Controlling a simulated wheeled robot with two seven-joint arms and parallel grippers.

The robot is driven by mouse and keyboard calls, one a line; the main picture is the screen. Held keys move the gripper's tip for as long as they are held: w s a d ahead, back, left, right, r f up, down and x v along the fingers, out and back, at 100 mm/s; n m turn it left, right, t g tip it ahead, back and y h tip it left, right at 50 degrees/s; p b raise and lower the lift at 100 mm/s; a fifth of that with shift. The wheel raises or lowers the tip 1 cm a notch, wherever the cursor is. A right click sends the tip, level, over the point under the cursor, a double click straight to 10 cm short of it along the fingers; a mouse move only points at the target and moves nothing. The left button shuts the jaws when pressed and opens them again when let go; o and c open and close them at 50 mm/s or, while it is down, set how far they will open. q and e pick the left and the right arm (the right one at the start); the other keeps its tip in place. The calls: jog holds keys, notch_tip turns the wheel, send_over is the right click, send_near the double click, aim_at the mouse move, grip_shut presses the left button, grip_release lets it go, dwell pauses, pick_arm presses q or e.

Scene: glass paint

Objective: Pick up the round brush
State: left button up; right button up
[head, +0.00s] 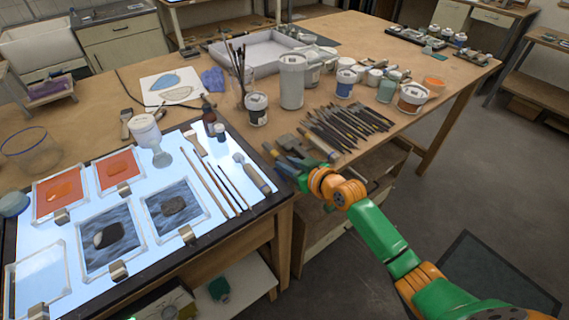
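Several slim brushes lie on the lit panel (75,258). One is a long brush with a pale wooden handle (205,184). Beside it on the right are thinner, darker brushes (236,187). I cannot tell from their small tips which one is the round brush. My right gripper (275,152) reaches in from the lower right on a green and orange arm. It is over the panel's right edge, right of these brushes and apart from them. Its fingers are small and blend with tools behind, so their opening is unclear. My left gripper is out of view.
A thick-handled tool (252,175) lies between the brushes and my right gripper. A row of dark brushes and tools (345,128) lies behind the gripper. Paint jars (292,80) and a brush jar (240,80) stand farther back. Framed glass samples (108,238) cover the panel's left.

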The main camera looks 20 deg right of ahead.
jog(key=shift+s, duration=0.1)
grip_shut()
jog(key=shift+r, duration=0.1)
jog(key=r, duration=0.4)
jog(key=shift+s+a+r+p, duration=0.1)
jog(key=shift+s+a+p, duration=0.05)
jog(key=shift+s+p, duration=0.25)
jog(key=s+a+r+p, duration=0.3)
jog(key=s+r, duration=0.5)
jog(key=s, duration=0.4)
jog(key=shift+s+a+r+p, duration=0.3)
jog(key=shift+r+p, duration=0.05)
dwell(0.3)
